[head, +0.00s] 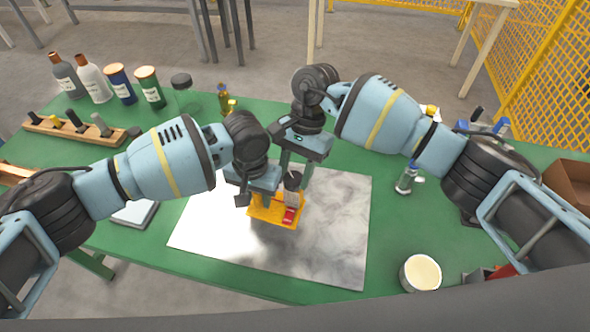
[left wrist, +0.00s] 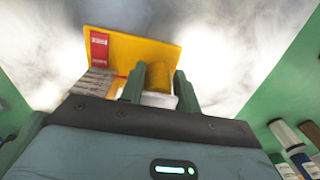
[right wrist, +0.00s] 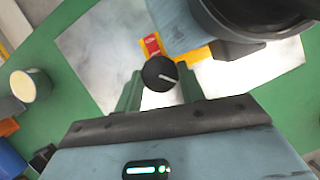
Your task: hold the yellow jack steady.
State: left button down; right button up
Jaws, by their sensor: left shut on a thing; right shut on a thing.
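The yellow jack (head: 262,214) stands on a pale grey, shiny sheet (head: 335,235) on the green table. Its flat yellow plate (left wrist: 150,50) carries a red label (left wrist: 99,46). My left gripper (left wrist: 160,82) is shut on the jack's upright yellow cylinder (left wrist: 158,76); in the head view its own wrist partly hides the grip. My right gripper (right wrist: 159,88) is shut on a round black knob (right wrist: 160,72) with a white line, above the jack's right side. The knob also shows in the head view (head: 292,181). What lies under the knob is mostly hidden.
Several bottles and jars (head: 95,80) stand at the back left, behind a wooden rack (head: 75,130). A cream-topped round tin (head: 421,273) is at the front right. A small metal-and-green fitting (head: 406,180) stands right of the sheet. The sheet's right part is clear.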

jog(key=shift+s+d+m+t+y, duration=0.1)
jog(key=shift+m+t+y, duration=0.2)
jog(key=shift+m, duration=0.8)
jog(key=shift+d+m+t+y, duration=0.1)
jog(key=shift+m+t+y, duration=0.2)
jog(key=shift+m, duration=0.8)
jog(key=shift+m, duration=0.6)
jog(key=shift+m+t, duration=0.4)
jog(key=shift+m, duration=0.2)
jog(key=shift+s+d+m+t+y, duration=0.15)
jog(key=shift+m+t+y, duration=0.25)
jog(key=shift+m, duration=0.7)
jog(key=shift+m, duration=0.5)
jog(key=shift+s+m+t, duration=0.1)
jog(key=shift+m+t, duration=0.4)
jog(key=shift+m, duration=0.1)
jog(key=shift+s+m+t, duration=0.1)
jog(key=shift+m+t, duration=0.4)
jog(key=shift+m, duration=1)
